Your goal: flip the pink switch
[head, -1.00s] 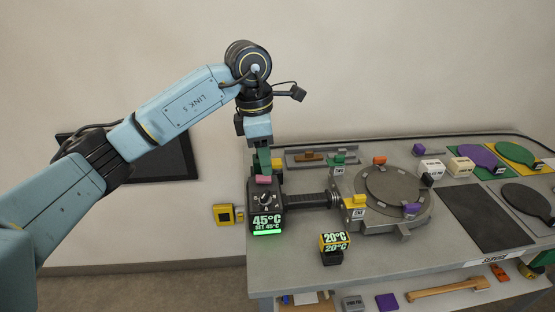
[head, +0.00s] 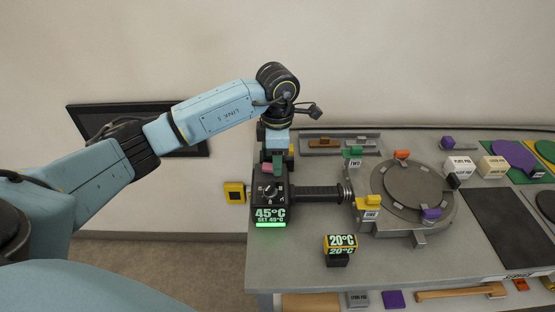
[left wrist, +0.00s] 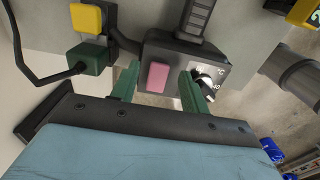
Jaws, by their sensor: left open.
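The pink switch (left wrist: 158,76) is a small block on the black heater box. In the left wrist view it lies between the two green fingers of my left gripper (left wrist: 160,88), which is open. In the head view the pink switch (head: 267,169) shows just under the left gripper (head: 272,160), partly hidden by it. The heater box (head: 272,198) carries a dial and a display reading 45°C. I cannot tell whether the fingers touch the switch. My right gripper is not in view.
A second display (head: 340,243) reading 20°C stands in front. Yellow and green blocks are near the gripper in the wrist view.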

